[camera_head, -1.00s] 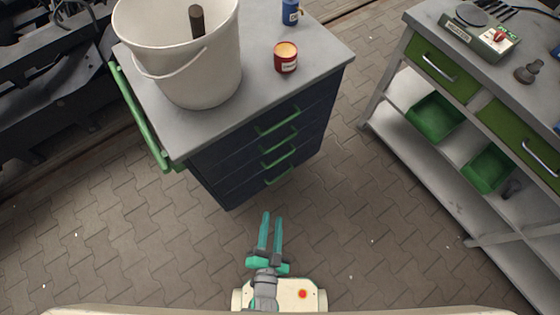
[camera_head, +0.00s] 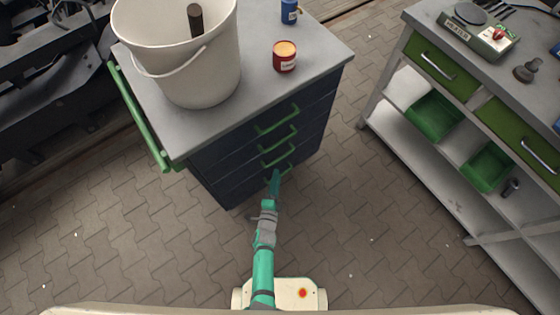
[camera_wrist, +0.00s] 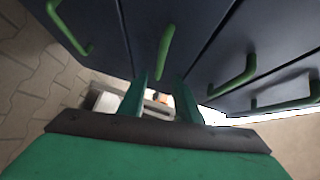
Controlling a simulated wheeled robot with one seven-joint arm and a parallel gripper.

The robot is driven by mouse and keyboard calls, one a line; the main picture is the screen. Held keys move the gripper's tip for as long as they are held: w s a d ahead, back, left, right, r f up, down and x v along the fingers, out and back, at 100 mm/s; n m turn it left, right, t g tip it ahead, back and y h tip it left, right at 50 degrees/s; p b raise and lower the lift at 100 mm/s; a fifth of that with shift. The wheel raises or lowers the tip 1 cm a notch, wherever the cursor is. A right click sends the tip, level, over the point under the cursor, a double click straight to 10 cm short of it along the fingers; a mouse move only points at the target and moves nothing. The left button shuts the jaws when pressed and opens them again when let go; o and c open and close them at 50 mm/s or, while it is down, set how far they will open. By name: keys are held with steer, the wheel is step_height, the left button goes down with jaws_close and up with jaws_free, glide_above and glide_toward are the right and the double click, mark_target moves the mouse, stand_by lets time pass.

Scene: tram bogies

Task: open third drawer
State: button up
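The dark blue cabinet (camera_head: 215,178) has a column of drawers with green bar handles. The third drawer's handle (camera_head: 279,157) is second from the bottom. My gripper (camera_head: 275,174) is at the drawer fronts, low on the cabinet, partly covering the lowest handle. In the wrist view my gripper (camera_wrist: 162,80) is open, with a gap between its green fingers. The third handle (camera_wrist: 166,48) lies just ahead, in line with that gap. I cannot tell whether a finger touches it. The bottom handle (camera_wrist: 70,28) is to its left, the second handle (camera_wrist: 235,78) to its right. The drawers look shut.
A white bucket (camera_head: 185,60), a red candle tin (camera_head: 285,57) and a blue can (camera_head: 290,12) stand on the cabinet top. A green rail (camera_head: 140,118) runs along its left side. A grey workbench (camera_head: 470,185) stands to the right. The paved floor between is clear.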

steer(key=x, duration=0.8)
steer(key=shift+w, duration=0.4)
steer(key=shift+d, duration=0.1)
jaws_close()
